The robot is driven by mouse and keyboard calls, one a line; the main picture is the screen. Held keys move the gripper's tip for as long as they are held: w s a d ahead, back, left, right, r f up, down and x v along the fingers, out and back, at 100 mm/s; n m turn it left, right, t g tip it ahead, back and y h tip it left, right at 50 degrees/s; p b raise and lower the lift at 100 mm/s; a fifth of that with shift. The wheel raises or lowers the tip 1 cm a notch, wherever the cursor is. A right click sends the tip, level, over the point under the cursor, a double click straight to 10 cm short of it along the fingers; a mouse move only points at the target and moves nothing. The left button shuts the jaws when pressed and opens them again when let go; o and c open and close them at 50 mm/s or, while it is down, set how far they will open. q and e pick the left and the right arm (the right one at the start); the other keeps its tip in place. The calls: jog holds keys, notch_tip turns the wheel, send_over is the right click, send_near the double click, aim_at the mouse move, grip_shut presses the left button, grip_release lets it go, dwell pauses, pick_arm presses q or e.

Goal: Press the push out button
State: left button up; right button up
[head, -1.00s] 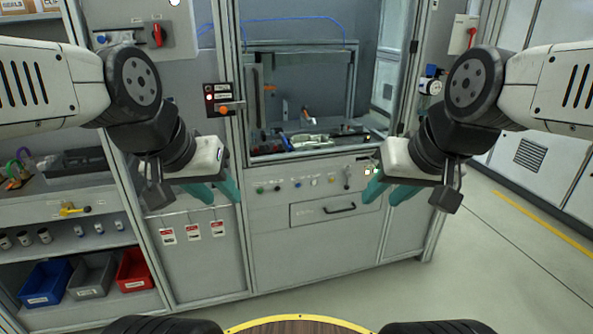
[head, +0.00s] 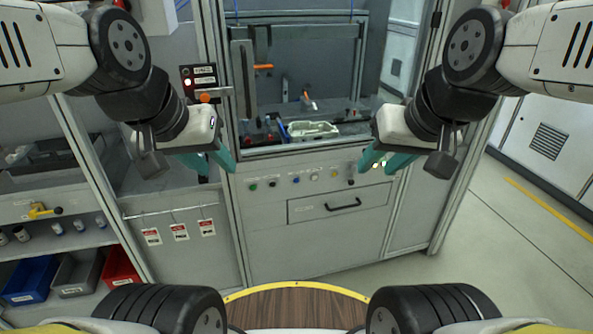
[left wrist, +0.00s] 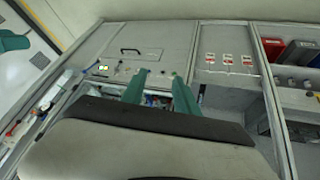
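A row of small buttons lies on the grey front panel (head: 330,240) of the machine, above a drawer. A green button (head: 252,186), a black button (head: 272,183), a blue button (head: 296,180) and a pale button (head: 314,177) show. Their labels are too small to read, so I cannot tell which is the push out button. My left gripper (head: 219,174) is open and empty, left of the row; its spread fingers also show in the left wrist view (left wrist: 160,85). My right gripper (head: 376,171) is open and empty, at the row's right end, partly covering lit buttons there.
A drawer handle (head: 343,207) sticks out below the buttons. A control box (head: 204,82) with an orange knob is on the frame post. Shelves with blue, grey and red bins (head: 121,267) stand at left. Floor (head: 500,260) is clear at right. A wooden surface is in front.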

pick_arm(q)
grip_shut()
dwell(1.8)
